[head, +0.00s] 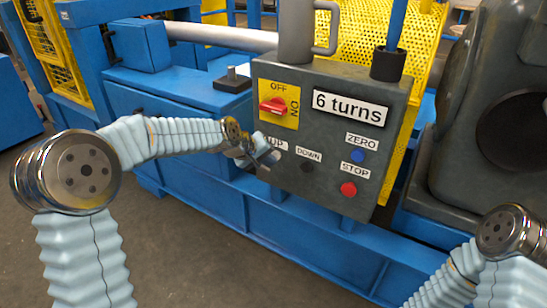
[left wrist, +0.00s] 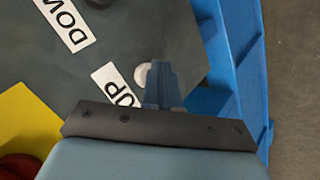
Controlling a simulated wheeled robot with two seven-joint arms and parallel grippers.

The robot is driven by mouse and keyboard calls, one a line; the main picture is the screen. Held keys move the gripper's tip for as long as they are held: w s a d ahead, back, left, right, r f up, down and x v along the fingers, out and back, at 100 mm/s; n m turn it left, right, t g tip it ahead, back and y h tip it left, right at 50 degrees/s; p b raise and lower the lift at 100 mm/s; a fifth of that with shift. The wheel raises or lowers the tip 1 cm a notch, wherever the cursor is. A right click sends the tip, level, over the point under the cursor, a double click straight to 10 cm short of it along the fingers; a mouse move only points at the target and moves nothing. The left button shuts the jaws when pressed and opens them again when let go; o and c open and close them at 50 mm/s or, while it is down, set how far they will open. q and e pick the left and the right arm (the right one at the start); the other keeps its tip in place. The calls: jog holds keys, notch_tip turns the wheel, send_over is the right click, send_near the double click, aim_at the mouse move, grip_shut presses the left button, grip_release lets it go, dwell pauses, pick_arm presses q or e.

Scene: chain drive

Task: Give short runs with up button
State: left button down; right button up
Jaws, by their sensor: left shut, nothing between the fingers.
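The grey control box (head: 325,130) faces me, with a white UP label (head: 279,146) at its lower left. My left gripper (head: 267,160) is shut and empty, with its tips at the box face just below that label. In the left wrist view the pale round up button (left wrist: 141,74) shows right beside the closed fingertips (left wrist: 160,72), partly covered by them. I cannot tell whether the tips touch it. The black down button (head: 306,168) is to the right. A sign on the box reads "6 turns" (head: 350,107). My right gripper is out of view.
The box also has a red rotary switch (head: 273,106) on a yellow plate, a blue zero button (head: 357,156) and a red stop button (head: 348,188). A grey mug (head: 298,35) and a black cup (head: 388,65) stand on top. Blue machine frame (head: 200,190) lies behind.

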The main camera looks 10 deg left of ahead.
pick_arm(q)
jog(key=shift+s+a+b, duration=0.3)
jog(key=shift+s+b, duration=0.2)
jog(key=shift+s, duration=0.35)
jog(key=shift+s+a+b, duration=0.3)
jog(key=shift+s+b, duration=0.15)
jog(key=shift+s, duration=0.35)
jog(key=shift+s+a+b, duration=0.25)
jog(key=shift+s+b, duration=0.25)
jog(key=shift+s, duration=0.25)
jog(key=shift+s+a+b, duration=0.3)
jog(key=shift+s+b, duration=0.15)
jog(key=shift+s, duration=0.35)
